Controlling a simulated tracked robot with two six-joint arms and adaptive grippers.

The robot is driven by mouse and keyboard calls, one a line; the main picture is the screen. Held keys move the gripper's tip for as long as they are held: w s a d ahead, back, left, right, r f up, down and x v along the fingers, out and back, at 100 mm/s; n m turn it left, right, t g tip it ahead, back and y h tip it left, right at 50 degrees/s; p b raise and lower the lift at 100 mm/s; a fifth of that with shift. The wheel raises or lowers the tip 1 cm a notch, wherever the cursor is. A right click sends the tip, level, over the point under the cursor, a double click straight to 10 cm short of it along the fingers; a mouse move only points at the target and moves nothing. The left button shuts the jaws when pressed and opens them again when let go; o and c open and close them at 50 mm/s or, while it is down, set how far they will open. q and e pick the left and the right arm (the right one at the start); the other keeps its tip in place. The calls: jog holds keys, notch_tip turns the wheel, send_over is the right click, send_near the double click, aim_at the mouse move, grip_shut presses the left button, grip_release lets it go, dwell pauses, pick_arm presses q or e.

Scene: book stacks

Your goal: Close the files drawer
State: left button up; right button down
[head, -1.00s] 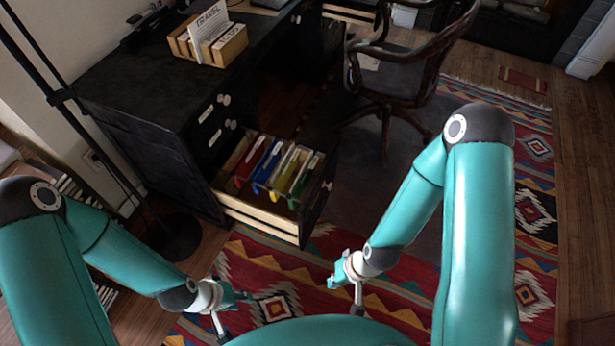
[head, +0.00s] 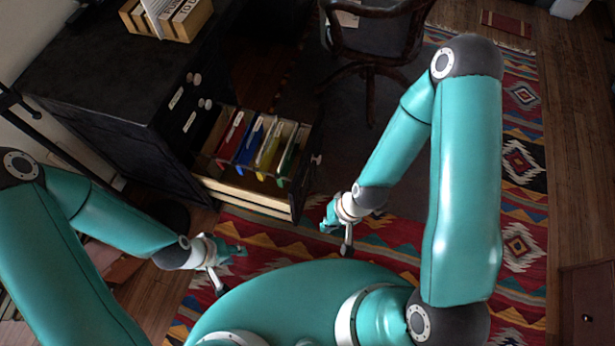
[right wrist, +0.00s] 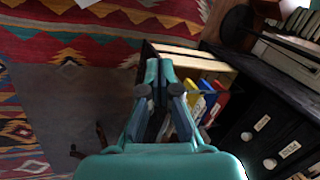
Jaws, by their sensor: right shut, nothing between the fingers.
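The files drawer (head: 245,197) stands pulled out from the black desk, with its pale wooden side towards me. Red, blue, yellow and green files (head: 258,148) hang in it. Its dark front panel (head: 306,175) with a knob faces right. My right gripper (head: 326,226) is shut and empty, close to the near lower corner of that panel; I cannot tell whether they touch. In the right wrist view the closed fingers (right wrist: 165,68) overlap the drawer front, with the wooden side (right wrist: 195,60) beyond.
The black desk (head: 110,75) has two shut drawers above and a wooden card box (head: 172,15) on top. A wooden chair (head: 375,45) stands behind the drawer. The patterned rug (head: 400,240) covers the floor to the right. A lamp pole (head: 40,110) is at left.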

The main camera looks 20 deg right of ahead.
jog(key=w+d+f+m+b, duration=0.4)
jog(key=f+m+b, duration=0.25)
jog(key=b, duration=0.25)
jog(key=m+t+y+b, duration=0.4)
jog(key=m+b, duration=1.1)
jog(key=b, duration=1.2)
send_near(301, 178)
jog(key=x, duration=0.4)
jog(key=shift+s+a+f, duration=0.1)
jog(key=shift+a+f, duration=0.05)
jog(key=shift+f, duration=0.35)
jog(key=shift+w+a, duration=0.4)
jog(key=shift+a, duration=0.25)
